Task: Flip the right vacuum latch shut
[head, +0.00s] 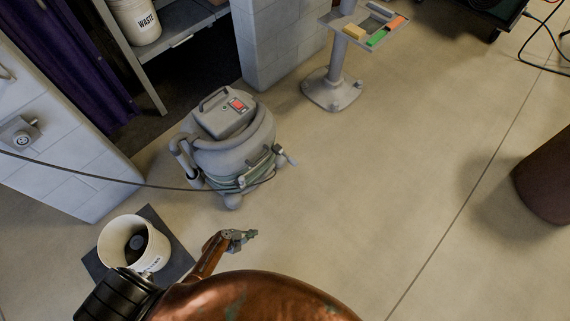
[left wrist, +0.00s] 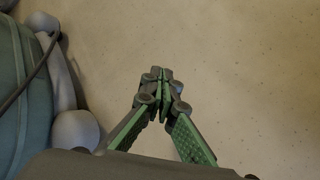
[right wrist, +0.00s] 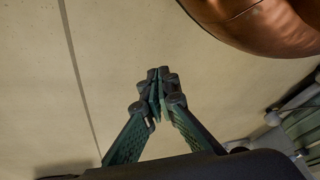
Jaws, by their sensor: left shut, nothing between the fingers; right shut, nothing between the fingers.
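The grey vacuum (head: 232,155) stands on the floor left of centre in the head view, with a red switch panel on its lid. In the left wrist view the gripper (left wrist: 163,73) points at bare floor, and the vacuum's drum (left wrist: 38,105) fills the left edge. My right gripper (right wrist: 157,73) is shut and empty over bare floor, outside the head view.
A dark cable (head: 130,182) runs across the vacuum's front. A white bucket (head: 153,253) stands on a dark mat (head: 181,262) at lower left. A pedestal stand (head: 333,90) is behind, and a brown drum (head: 546,180) stands far right. The floor between is clear.

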